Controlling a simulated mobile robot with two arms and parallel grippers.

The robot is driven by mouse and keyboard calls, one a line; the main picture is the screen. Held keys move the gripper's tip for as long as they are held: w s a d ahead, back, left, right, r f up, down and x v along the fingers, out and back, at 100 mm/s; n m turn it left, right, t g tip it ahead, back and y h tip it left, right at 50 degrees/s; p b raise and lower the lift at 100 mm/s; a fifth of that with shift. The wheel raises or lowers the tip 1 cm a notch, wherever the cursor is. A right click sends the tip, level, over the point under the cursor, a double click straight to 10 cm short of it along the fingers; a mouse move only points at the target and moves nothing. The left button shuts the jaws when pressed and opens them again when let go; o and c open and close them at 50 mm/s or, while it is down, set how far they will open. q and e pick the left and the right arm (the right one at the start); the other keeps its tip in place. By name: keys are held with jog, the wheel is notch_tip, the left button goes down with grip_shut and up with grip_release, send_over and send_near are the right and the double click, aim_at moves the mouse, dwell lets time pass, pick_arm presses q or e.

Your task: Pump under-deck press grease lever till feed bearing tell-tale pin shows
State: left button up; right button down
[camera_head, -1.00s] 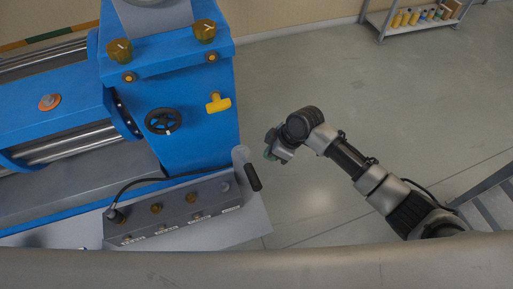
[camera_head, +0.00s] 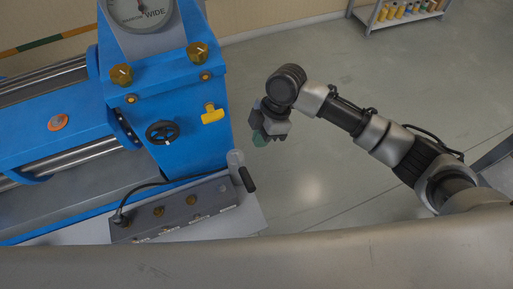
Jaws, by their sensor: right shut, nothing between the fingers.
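A grey block with brass-coloured fittings (camera_head: 176,209) sits on the plate at the foot of the blue machine. A short black-handled lever (camera_head: 247,180) sticks out at its right end, beside a pale grey cylinder (camera_head: 235,158). A black hose runs from the block's left end toward the cylinder. My right gripper (camera_head: 261,136) is shut and empty, in the air to the upper right of the lever and apart from it. I cannot make out a tell-tale pin. My left gripper is out of view.
The blue machine (camera_head: 180,110) carries a dial gauge (camera_head: 140,12), two brass knobs, a black handwheel (camera_head: 162,132) and a yellow tee handle (camera_head: 212,114). A shelf (camera_head: 400,14) with bottles stands at the back right. The floor between is clear.

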aim_at(247, 176)
jog(key=p+x, duration=0.1)
jog(key=x, duration=0.4)
jog(key=p+x, duration=0.2)
jog(key=x, duration=0.4)
jog(key=shift+s+d, duration=0.2)
jog(key=shift+d, duration=0.05)
jog(key=shift+s+f, duration=0.25)
jog(key=shift+f, duration=0.55)
jog(key=shift+f, duration=0.1)
